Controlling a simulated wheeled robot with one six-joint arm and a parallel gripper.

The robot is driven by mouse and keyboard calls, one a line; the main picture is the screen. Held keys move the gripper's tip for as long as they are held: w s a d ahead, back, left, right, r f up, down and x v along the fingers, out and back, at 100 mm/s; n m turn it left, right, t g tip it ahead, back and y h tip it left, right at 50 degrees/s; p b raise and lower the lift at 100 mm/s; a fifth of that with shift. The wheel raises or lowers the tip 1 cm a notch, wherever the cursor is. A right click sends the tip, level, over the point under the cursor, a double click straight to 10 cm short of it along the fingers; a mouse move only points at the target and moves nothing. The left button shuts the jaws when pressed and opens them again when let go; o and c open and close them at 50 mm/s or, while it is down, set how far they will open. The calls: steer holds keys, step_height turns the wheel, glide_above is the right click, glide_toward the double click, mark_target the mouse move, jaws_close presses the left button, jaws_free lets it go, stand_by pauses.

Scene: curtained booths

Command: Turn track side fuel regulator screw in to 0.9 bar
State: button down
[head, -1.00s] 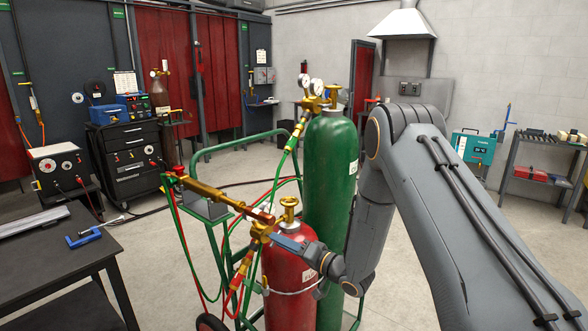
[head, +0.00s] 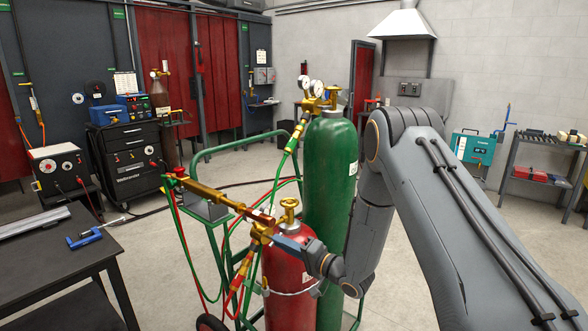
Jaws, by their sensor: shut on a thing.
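The red fuel cylinder (head: 283,262) stands upright in a green cart in front of the green cylinder (head: 329,165). A brass fuel regulator (head: 261,233) sits at its top left, below the brass valve knob (head: 289,207). My gripper (head: 277,239) reaches in from the right at the regulator's right side and is shut. It appears to be shut on the regulator screw, which the jaws hide. No fuel gauge face shows, so the pressure cannot be read.
A brass torch (head: 215,197) lies across the cart top, left of the regulator. Red and green hoses hang around the cart (head: 238,148). A dark table (head: 50,240) with a blue clamp (head: 85,240) stands at left. Open floor lies to the right.

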steer(key=m, duration=0.3)
steer(key=shift+m, duration=0.3)
steer(key=m+p, duration=0.1)
steer(key=m, duration=0.2)
steer(key=shift+f+m, duration=0.1)
steer(key=shift+m, duration=0.2)
steer(key=shift+m, duration=0.6)
steer(key=c, duration=1.8)
jaws_free()
steer(key=shift+o, duration=0.2)
